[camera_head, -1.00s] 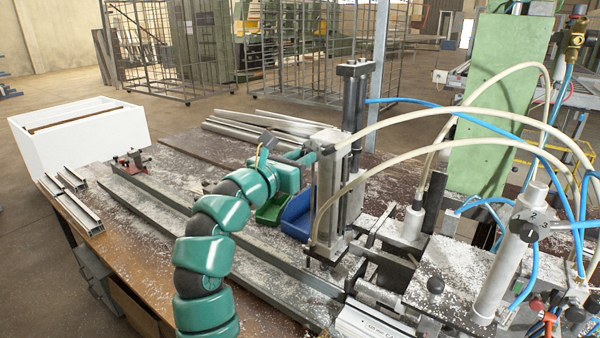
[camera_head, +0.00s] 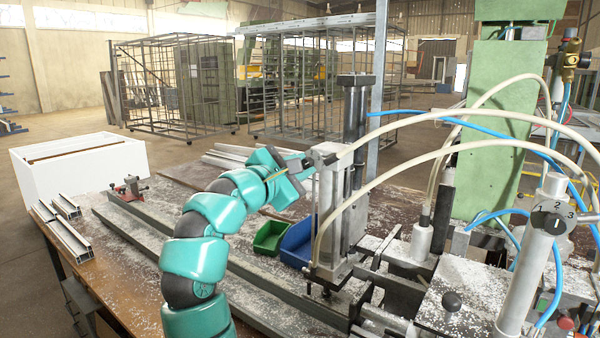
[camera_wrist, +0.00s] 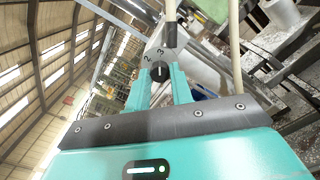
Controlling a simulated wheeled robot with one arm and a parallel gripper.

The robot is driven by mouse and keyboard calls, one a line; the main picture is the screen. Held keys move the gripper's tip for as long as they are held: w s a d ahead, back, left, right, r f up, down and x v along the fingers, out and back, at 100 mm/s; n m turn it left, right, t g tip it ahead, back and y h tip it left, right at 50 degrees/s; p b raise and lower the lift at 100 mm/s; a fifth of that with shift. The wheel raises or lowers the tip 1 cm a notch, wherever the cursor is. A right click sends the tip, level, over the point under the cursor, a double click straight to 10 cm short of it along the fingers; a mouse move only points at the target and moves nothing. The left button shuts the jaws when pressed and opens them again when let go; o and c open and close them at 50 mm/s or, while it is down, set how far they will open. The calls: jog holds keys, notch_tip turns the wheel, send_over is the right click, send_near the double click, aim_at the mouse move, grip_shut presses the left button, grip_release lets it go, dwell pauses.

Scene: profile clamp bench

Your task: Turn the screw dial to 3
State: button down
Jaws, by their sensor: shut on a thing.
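My gripper (camera_wrist: 159,84) has its two teal fingers shut on a small black dial knob (camera_wrist: 159,71), one finger on each side. Behind the knob a grey plate carries the numbers 2 and 3. The knob's white mark points up in the wrist view, roughly toward the 3; its exact setting is hard to tell. In the head view my gripper (camera_head: 306,167) is at the top left of the upright clamp (camera_head: 327,205), and the knob is hidden there. Another black dial (camera_head: 552,221) with visible 2 and 3 sits on a silver cylinder at the right.
Pale hoses (camera_head: 410,153) arch over the clamp to the right. A green bin (camera_head: 268,238) and a blue bin (camera_head: 297,243) stand below my gripper. A long metal rail (camera_head: 150,228) crosses the bench. A white box (camera_head: 80,172) stands at the left.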

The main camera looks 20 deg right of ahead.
jog(key=shift+m, duration=0.6)
jog(key=c, duration=1.2)
grip_release()
jog(key=shift+c, duration=0.2)
jog(key=b+v, duration=0.4)
jog(key=v, duration=1.3)
jog(key=shift+s+a+f, duration=0.1)
jog(key=shift+s+a, duration=0.05)
